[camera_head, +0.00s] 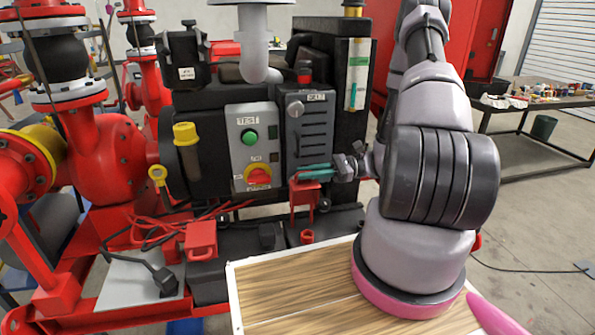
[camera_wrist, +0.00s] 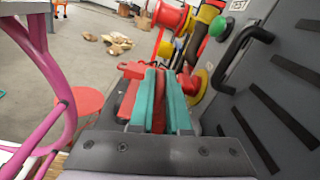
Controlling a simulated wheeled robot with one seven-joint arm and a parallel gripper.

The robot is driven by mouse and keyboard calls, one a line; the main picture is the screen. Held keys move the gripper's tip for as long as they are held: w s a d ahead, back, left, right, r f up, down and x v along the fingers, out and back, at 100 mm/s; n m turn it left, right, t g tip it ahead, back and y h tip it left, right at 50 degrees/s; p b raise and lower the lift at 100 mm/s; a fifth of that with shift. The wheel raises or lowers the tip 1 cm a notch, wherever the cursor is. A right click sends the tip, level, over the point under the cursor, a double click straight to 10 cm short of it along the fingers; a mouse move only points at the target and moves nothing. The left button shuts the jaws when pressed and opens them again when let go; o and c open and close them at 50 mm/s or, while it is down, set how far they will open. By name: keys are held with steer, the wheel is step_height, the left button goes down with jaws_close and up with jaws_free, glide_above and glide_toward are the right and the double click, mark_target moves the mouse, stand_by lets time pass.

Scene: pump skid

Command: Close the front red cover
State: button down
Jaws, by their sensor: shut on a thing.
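A red cover (camera_head: 304,195) stands raised above the black box at the front of the skid, just below the grey panel. My gripper (camera_head: 312,172) has teal fingers and comes in from the right at the height of this cover's upper part. In the wrist view my gripper (camera_wrist: 158,90) is shut with a red piece, the red cover (camera_wrist: 159,105), between its teal fingers. The fingers hide part of it. A second red cover (camera_head: 201,240) sits further left on another black box, beside red cables.
The grey panel (camera_head: 308,130) with slots and a black handle (camera_wrist: 245,42) stands close beside my gripper. A green button (camera_head: 250,137) and a red-yellow knob (camera_head: 258,176) are to the left. A wooden top (camera_head: 290,293) lies in front.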

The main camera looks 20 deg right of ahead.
steer(key=s+f+n, duration=1.1)
steer(key=f+n, duration=0.3)
steer(key=n, duration=0.3)
steer(key=shift+a+f, duration=0.2)
steer(key=shift+a, duration=0.05)
stand_by(0.4)
steer(key=c, duration=0.9)
jaws_free()
steer(key=d, duration=1.1)
steer(key=shift+s, duration=0.3)
